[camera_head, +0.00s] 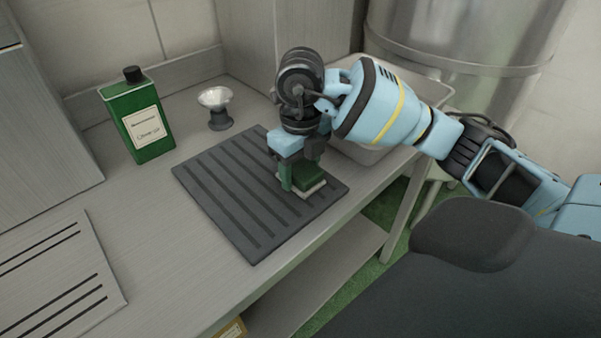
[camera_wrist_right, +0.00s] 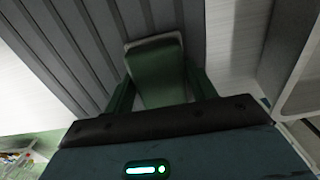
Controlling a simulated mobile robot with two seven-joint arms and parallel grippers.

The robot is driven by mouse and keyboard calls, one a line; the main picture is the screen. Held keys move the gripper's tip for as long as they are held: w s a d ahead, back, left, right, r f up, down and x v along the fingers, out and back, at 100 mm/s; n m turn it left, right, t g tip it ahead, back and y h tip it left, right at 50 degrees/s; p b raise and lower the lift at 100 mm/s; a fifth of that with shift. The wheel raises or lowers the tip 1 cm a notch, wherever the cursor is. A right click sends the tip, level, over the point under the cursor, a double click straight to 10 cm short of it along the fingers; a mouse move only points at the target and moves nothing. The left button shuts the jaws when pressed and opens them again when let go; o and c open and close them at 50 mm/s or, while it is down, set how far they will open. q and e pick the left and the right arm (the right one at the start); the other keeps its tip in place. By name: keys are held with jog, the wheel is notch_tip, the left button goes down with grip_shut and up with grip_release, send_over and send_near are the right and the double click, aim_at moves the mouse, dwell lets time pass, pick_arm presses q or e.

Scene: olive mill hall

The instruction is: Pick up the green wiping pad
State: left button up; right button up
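The green wiping pad (camera_head: 309,179) has a green upper part and a pale base. It rests near the right corner of the dark ribbed mat (camera_head: 226,205) on the bench. My right gripper (camera_head: 301,178) points down over the pad, with its green fingers around it. In the right wrist view, the pad (camera_wrist_right: 160,72) lies between the two fingers (camera_wrist_right: 162,92), which look open with narrow gaps beside the green part. Contact with the fingers is hard to judge. My left gripper is not in view.
A green bottle (camera_head: 138,116) and a small metal piece with a dark base (camera_head: 217,107) stand behind the mat. A grey tub (camera_head: 371,154) is close on the right. A slotted plate (camera_head: 62,277) lies at the left. The bench's front edge runs close to the mat.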

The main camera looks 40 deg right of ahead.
aim_at(299, 168)
jog(key=c, duration=0.4)
jog(key=shift+c, duration=0.2)
jog(key=shift+r, duration=0.8)
notch_tip(299, 168, up, 2)
jog(key=shift+a+r, duration=0.1)
jog(key=shift+a, duration=0.05)
jog(key=s+a, duration=0.2)
jog(key=a, duration=0.2)
jog(key=s+a, duration=0.3)
jog(key=a, duration=0.2)
jog(key=s+a+r, duration=0.1)
jog(key=s+a, duration=0.1)
jog(key=a, duration=0.2)
jog(key=shift+s+a+r+p, duration=0.1)
jog(key=shift+s+a+p, duration=0.25)
jog(key=shift+s+p, duration=0.05)
jog(key=o, duration=0.5)
jog(key=shift+c, duration=0.2)
jog(key=c, duration=0.3)
jog(key=shift+s, duration=0.1)
jog(key=shift+c, duration=0.3)
